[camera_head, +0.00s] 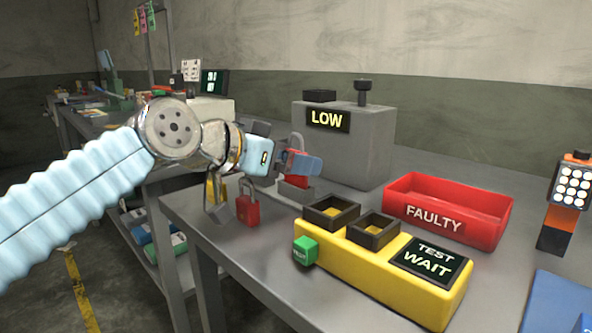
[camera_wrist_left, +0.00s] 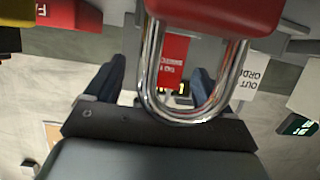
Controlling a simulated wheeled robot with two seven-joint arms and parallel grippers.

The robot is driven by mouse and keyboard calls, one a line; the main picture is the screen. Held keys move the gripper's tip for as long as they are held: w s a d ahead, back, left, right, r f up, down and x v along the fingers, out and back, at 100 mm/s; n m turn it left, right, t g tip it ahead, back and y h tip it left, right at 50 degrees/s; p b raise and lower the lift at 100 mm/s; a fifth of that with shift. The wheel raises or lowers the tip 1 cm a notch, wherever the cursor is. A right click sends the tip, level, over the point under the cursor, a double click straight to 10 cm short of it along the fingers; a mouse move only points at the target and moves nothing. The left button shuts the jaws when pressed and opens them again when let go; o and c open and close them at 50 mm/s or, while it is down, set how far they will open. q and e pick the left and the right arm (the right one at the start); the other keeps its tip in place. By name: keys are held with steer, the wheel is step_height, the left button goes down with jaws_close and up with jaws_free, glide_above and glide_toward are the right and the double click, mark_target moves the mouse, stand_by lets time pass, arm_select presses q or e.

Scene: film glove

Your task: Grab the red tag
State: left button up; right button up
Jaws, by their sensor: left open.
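A small red tag with white print (camera_wrist_left: 173,62) shows in the left wrist view, between my left gripper's two dark blue fingers (camera_wrist_left: 158,75). A chrome padlock shackle with a red body (camera_wrist_left: 215,12) is close to the camera and partly overlaps the tag. In the head view my left gripper (camera_head: 299,163) is at the front of the grey LOW box, with red showing at its fingers. The fingers stand apart, and I cannot tell whether they touch the tag. My right gripper is not in view.
A red padlock (camera_head: 247,209) is at the table's left edge. A yellow tester (camera_head: 352,268) with a green button (camera_head: 305,250) is in front. A red FAULTY bin (camera_head: 447,212) stands right of the grey LOW box (camera_head: 345,150). A white tag (camera_wrist_left: 246,85) hangs close by.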

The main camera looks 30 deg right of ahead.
arm_select(q)
steer(key=shift+x, duration=1.05)
steer(key=shift+c, duration=0.3)
steer(key=c, duration=1)
steer(key=shift+r, duration=0.1)
